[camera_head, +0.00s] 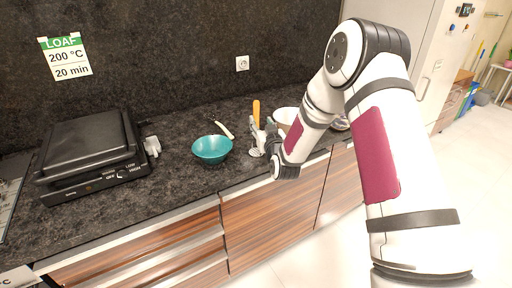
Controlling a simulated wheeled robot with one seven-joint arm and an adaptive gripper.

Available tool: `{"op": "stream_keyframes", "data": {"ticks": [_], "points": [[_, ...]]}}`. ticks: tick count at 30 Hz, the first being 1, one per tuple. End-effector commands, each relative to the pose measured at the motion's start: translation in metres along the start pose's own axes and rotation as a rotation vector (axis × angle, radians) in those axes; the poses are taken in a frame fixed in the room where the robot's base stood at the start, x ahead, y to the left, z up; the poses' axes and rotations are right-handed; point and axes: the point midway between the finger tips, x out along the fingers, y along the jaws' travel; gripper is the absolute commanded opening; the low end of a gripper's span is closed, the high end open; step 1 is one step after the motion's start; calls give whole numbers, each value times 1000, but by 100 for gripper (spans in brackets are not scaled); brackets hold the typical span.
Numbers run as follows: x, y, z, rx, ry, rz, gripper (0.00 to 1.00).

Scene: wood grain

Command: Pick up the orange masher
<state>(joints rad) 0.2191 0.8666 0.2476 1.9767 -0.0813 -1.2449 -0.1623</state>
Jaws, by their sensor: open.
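The orange masher shows as an orange handle (256,108) standing out above the dark counter, just beyond my gripper. A pale flat part (256,152) below my gripper may be its head; I cannot tell for sure.
A teal bowl (212,149) stands left of my gripper, with a pale long utensil (224,130) behind it. A black contact grill (92,150) stands farther left. A cream bowl (285,115) is partly hidden behind my arm. The dark wall (180,60) closes off the back.

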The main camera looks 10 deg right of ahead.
Motion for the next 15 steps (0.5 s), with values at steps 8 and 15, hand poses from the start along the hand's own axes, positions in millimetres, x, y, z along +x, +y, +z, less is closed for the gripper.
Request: {"op": "stream_keyframes", "data": {"ticks": [8, 15], "points": [[21, 0, 0, 0, 0, 0, 42], [51, -3, 3, 2, 1, 0, 42]]}}
